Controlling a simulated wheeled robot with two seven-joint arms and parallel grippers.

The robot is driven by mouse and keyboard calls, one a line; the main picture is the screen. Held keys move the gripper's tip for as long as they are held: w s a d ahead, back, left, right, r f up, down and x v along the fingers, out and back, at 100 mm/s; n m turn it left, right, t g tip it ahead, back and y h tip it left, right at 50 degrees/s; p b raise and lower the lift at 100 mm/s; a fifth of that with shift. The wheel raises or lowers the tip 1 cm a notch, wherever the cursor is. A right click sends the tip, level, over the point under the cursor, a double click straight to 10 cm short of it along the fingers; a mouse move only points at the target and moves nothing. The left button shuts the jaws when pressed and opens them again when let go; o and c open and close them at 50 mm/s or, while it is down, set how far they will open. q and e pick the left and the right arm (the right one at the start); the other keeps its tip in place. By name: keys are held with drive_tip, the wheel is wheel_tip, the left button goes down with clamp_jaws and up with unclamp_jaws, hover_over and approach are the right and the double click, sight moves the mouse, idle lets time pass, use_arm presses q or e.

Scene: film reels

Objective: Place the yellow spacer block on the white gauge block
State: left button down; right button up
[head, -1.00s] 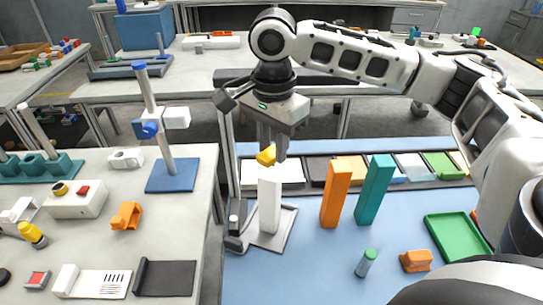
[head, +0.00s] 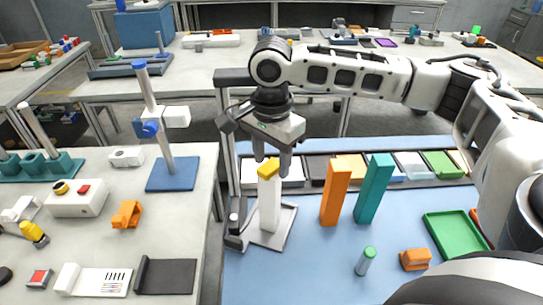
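The yellow spacer block (head: 268,169) lies on the top end of the tall white gauge block (head: 270,206). The white block stands upright on a small grey tray (head: 277,238) on the blue mat. My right gripper (head: 272,156) points down just above the yellow block. Its two fingers are apart, with the yellow block below and between their tips, and it holds nothing that I can see. My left gripper is out of view.
An orange block (head: 336,193) and a teal block (head: 374,190) stand upright just right of the white block. A small grey-green cylinder (head: 366,262), an orange piece (head: 415,260) and a green tray (head: 459,234) are farther right. The mat's front middle is clear.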

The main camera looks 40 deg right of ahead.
sight(272, 165)
drive_tip(key=shift+r, duration=0.1)
wheel_tip(272, 165, up, 12)
idle(0.5)
idle(0.4)
